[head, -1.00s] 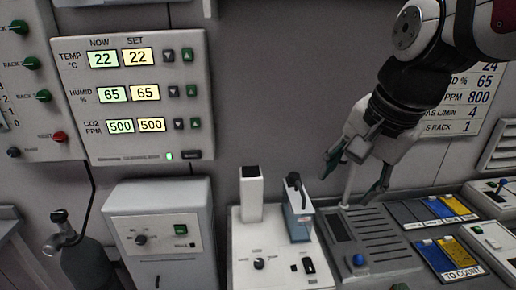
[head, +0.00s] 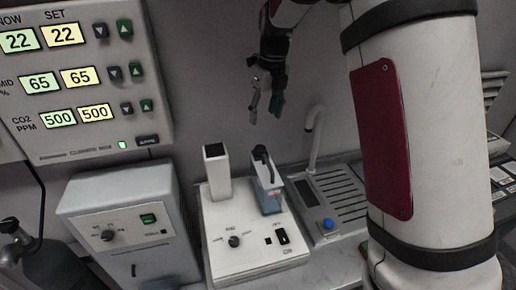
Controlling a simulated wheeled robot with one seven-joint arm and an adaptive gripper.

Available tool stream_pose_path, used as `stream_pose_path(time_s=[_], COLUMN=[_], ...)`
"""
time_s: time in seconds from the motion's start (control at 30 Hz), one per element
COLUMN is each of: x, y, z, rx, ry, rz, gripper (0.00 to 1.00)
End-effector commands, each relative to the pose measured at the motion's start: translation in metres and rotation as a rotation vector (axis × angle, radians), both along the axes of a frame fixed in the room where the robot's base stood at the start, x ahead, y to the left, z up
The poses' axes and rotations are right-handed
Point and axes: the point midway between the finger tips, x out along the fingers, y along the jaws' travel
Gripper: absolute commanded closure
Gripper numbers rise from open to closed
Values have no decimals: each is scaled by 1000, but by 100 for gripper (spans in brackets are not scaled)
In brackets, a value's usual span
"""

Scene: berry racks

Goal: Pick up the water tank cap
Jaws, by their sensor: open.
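The water tank (head: 269,196) is a small blue-grey block standing on the right side of a white bench device. A dark cap (head: 262,154) with a handle-like shape sits on its top. My gripper (head: 265,117) is open and empty, pointing down. In the picture it hangs just above the cap, with a gap between them; how far behind or in front of it I cannot tell.
The white device (head: 232,240) also bears a square white column (head: 216,174) left of the tank. A grey drain unit (head: 325,205) with a curved white spout (head: 313,130) stands to the right. My arm hides much of the right side.

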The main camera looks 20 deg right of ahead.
Motion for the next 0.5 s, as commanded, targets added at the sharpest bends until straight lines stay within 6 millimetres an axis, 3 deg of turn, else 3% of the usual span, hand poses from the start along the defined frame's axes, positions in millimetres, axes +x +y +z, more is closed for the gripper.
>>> stream_pose_path(time_s=[0.3, 0.5], x=[6, 9], y=[3, 4], z=[-58, -74], rx=[0, -1], ry=[4, 1], rz=[2, 3], gripper=[45, 45])
